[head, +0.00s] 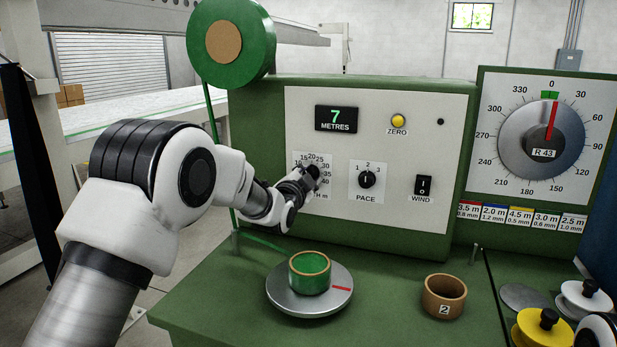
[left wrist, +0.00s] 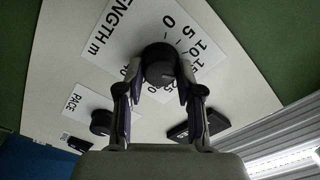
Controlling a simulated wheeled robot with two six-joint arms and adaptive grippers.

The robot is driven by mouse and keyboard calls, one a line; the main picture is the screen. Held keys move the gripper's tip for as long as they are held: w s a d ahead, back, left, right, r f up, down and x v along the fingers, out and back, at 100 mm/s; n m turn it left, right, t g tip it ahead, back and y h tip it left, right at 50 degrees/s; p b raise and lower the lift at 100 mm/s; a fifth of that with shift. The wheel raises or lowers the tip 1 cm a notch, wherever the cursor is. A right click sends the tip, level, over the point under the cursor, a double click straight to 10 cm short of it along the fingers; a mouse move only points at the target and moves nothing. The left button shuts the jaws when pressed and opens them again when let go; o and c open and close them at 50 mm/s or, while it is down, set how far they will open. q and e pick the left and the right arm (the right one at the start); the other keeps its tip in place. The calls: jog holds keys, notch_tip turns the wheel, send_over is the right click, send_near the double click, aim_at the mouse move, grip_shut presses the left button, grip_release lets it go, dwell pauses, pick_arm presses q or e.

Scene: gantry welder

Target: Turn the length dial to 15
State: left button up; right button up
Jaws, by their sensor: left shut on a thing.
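The length dial (left wrist: 160,62) is a round black knob on a white scale plate (head: 302,160) on the green machine's front panel. In the left wrist view numbers from 0 upward run round it; part of the scale is hidden by the knob and fingers. My left gripper (head: 311,174) is at the dial, with its two fingers on opposite sides of the knob, shut on it. A short light mark shows on the knob, but I cannot tell which number it points to. The metres display (head: 336,119) reads 7. My right gripper is not in view.
The pace knob (head: 367,180) and wind switch (head: 423,186) sit right of the dial, the yellow zero button (head: 398,121) above. Below are a turntable (head: 338,300) with a green coil (head: 310,272) and a brown cup (head: 444,297). A green spool (head: 255,42) hangs above left.

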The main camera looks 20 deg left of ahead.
pick_arm(q)
jog(key=o, duration=1.1)
jog(key=shift+w, duration=0.1)
jog(key=shift+o, duration=0.2)
jog(key=s, duration=1.2)
jog(key=shift+a, duration=0.2)
